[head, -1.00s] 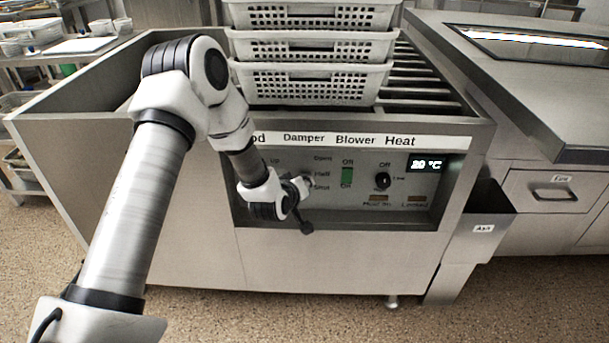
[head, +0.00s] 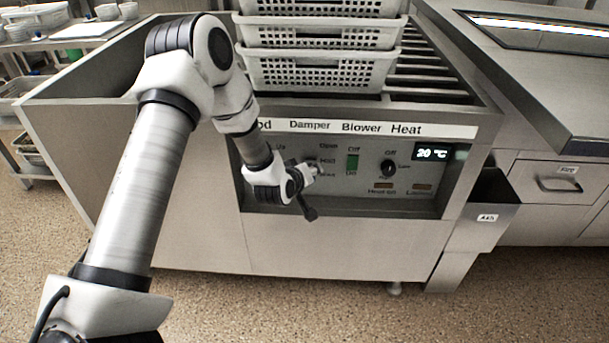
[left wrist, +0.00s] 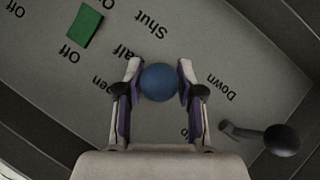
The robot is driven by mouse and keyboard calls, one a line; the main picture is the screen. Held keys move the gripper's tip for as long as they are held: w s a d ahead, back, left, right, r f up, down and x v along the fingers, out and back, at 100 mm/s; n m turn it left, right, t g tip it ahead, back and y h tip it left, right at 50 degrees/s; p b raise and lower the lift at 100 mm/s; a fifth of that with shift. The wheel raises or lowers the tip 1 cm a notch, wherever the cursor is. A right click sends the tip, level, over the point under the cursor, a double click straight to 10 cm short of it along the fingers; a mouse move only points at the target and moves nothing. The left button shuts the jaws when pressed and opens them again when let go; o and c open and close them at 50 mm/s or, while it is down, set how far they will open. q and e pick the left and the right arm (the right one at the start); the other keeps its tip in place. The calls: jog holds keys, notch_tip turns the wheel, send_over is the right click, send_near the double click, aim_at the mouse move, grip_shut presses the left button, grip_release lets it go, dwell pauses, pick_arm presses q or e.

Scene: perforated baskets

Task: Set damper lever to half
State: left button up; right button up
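The damper lever shows in the left wrist view as a round blue knob (left wrist: 158,82); its stem is hidden behind it. My left gripper (left wrist: 159,78) has one finger on each side of the knob, and both pads appear to touch it. In that view the knob lies beside the Half label (left wrist: 124,55), between the levels of Open and Shut, though it stands out from the panel. In the head view my left gripper (head: 313,172) is at the control panel (head: 350,200) under the Damper label, and hides the lever. My right gripper is not in view.
A black-knobbed lever (left wrist: 281,140) beside the Up and Down labels stands close to my left gripper. A green switch (head: 352,162) and a black heat dial (head: 388,168) are to the right. Stacked white baskets (head: 320,70) stand on top of the machine.

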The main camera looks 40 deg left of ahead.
pick_arm(q)
jog(key=v, duration=1.1)
jog(key=shift+s, duration=0.25)
jog(key=shift+d, duration=0.1)
jog(key=s+d+f+m+g+h, duration=0.1)
jog(key=s+d+f+m+g, duration=0.15)
jog(key=s+f, duration=0.45)
jog(key=s+d+f+m+g, duration=0.2)
jog(key=s+d+f+g, duration=0.15)
jog(key=f, duration=0.75)
jog(key=s+d+f+m+g+h, duration=0.1)
jog(key=s+d+f+m+g, duration=0.2)
jog(key=s, duration=0.5)
jog(key=s+d+f+m+g, duration=0.2)
jog(key=s+d+f, duration=0.1)
jog(key=s+f, duration=0.3)
notch_tip(320, 180, up, 23)
jog(key=s+g+p, duration=0.1)
jog(key=s+p, duration=0.1)
jog(key=p, duration=1.9)
jog(key=shift+s+d+p, duration=0.25)
jog(key=shift+s+p, duration=0.15)
